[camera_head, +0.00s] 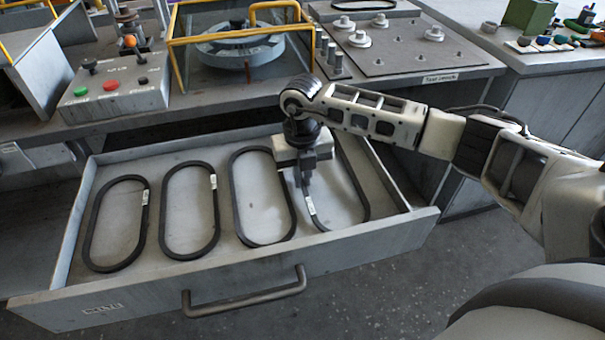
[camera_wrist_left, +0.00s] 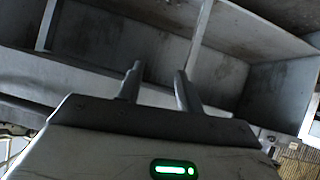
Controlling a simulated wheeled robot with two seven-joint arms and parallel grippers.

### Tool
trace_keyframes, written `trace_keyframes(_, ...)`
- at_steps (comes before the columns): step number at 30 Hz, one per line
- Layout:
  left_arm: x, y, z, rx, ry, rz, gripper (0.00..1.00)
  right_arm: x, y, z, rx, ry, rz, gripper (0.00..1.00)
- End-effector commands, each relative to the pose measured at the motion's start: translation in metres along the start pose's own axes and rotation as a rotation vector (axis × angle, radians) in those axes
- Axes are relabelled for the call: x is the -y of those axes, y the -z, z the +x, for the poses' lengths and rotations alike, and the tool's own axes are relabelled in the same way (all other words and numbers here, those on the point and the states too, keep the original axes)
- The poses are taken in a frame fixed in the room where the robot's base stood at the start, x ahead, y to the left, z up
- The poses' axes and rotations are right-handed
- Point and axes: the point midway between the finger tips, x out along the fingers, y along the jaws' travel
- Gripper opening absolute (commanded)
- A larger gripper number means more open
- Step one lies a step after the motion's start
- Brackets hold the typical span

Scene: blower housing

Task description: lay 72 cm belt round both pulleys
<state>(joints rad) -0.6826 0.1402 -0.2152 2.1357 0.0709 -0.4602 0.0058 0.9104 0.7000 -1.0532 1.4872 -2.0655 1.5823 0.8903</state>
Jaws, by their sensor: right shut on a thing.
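Several black oval belts lie side by side in an open drawer, each with a small white label too small to read, so I cannot tell which is 72 cm. My right gripper (camera_head: 307,186) points down into the drawer and is shut on the left side of the rightmost belt (camera_head: 357,182), just above its label. That belt still lies in the drawer. A large grey pulley wheel (camera_head: 240,50) sits behind a yellow-framed guard; a second pulley there is not clear. My left gripper (camera_wrist_left: 160,85) shows only in the left wrist view, fingers apart and nothing between them.
The drawer (camera_head: 240,275) has raised walls and a front handle (camera_head: 245,298). Behind it, the bench carries a button box (camera_head: 115,88), the yellow guard frame (camera_head: 172,42) and a plate (camera_head: 400,58) with several round metal parts. The left wrist view faces empty grey shelving (camera_wrist_left: 120,40).

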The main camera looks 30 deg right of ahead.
Motion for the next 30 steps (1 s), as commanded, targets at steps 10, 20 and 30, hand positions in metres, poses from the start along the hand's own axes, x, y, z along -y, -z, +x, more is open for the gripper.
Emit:
trace_keyframes(10, 0.0000, -0.0003, 0.0003, 0.000, 0.000, 0.000, 0.36, 0.0001, 0.0008, 0.0028, -0.001, 0.001, -0.001, 0.00)
trace_keyframes(20, 0.0005, -0.0039, 0.0028, 0.000, 0.000, 0.001, 0.36, 0.0003, 0.0013, 0.0096, -0.001, 0.001, 0.000, 0.00)
trace_keyframes(30, 0.0006, -0.0038, 0.0029, -0.001, 0.000, 0.001, 0.36, 0.0005, 0.0014, 0.0104, -0.001, 0.002, 0.000, 0.00)
